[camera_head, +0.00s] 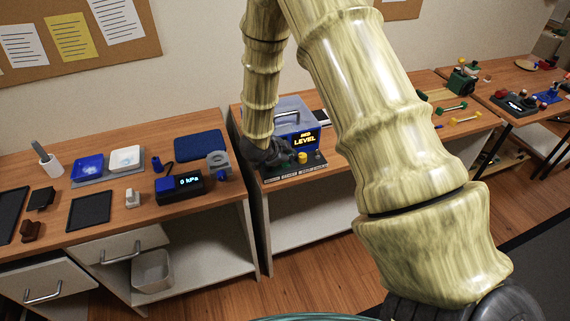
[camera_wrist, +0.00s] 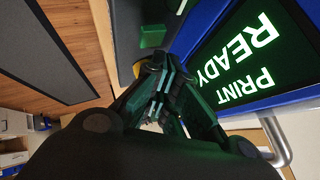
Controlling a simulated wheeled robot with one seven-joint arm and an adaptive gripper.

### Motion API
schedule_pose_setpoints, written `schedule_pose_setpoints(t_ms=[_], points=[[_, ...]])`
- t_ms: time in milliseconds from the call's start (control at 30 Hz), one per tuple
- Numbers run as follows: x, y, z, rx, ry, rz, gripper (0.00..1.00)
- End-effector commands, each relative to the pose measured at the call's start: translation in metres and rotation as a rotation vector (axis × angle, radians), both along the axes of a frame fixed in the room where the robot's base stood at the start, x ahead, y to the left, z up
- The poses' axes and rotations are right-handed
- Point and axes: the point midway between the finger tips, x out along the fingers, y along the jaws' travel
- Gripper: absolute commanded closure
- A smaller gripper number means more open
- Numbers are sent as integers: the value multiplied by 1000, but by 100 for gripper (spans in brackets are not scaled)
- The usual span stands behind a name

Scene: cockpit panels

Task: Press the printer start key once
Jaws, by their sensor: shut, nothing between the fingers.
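The printer (camera_head: 298,112) is a blue box with a clear cover and handle, at the back of the middle bench. In the wrist view the screen (camera_wrist: 250,58) reads "PRINT READY" in green. A dark key panel (camera_head: 295,171) lies in front, with a yellow knob (camera_head: 302,157) and small labels I cannot read. A green key (camera_wrist: 152,36) shows in the wrist view, just beyond my fingertips. My gripper (camera_wrist: 162,75) is shut and empty; in the head view it (camera_head: 272,156) is over the panel's left part. Contact cannot be told.
A pressure device (camera_head: 180,186) reading "0 kPa" and a grey clamp-like block (camera_head: 218,164) stand on the left bench. A gap (camera_head: 250,215) separates the two benches. Blue and white trays (camera_head: 88,167) lie farther left. My arm hides much of the bench right of the printer.

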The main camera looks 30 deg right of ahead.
Motion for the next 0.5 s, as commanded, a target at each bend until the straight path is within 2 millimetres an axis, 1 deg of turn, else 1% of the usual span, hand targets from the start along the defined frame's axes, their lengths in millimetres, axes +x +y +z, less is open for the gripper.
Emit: schedule_pose_setpoints(t_ms=[167,500], points=[[0,0,-1,0,0,0,100],[-1,0,-9,0,0,0,100]])
